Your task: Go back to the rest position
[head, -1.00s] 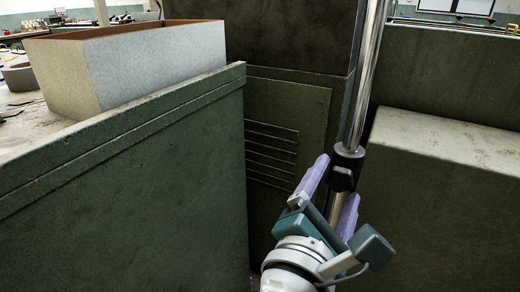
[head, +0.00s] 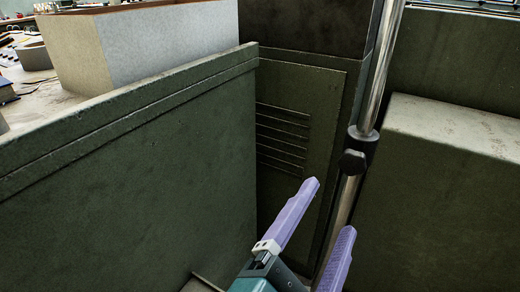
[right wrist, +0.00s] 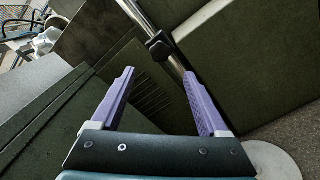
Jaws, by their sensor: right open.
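My right gripper (head: 328,222) is at the bottom centre of the head view, with its two purple fingers spread apart and nothing between them. In the right wrist view its fingers (right wrist: 160,100) are also wide apart and empty. In the head view they point up toward the dark green machine's slatted panel (head: 333,120) and a metal pole (head: 382,75) with a black clamp (head: 359,150). I cannot tell whether they touch anything. My left gripper is not in view.
A dark green wall (head: 130,165) stands at the left. A grey box (head: 165,45) with a brown rim sits behind it on a cluttered surface. A green block with a pale top (head: 450,125) stands at the right. A narrow gap lies between them.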

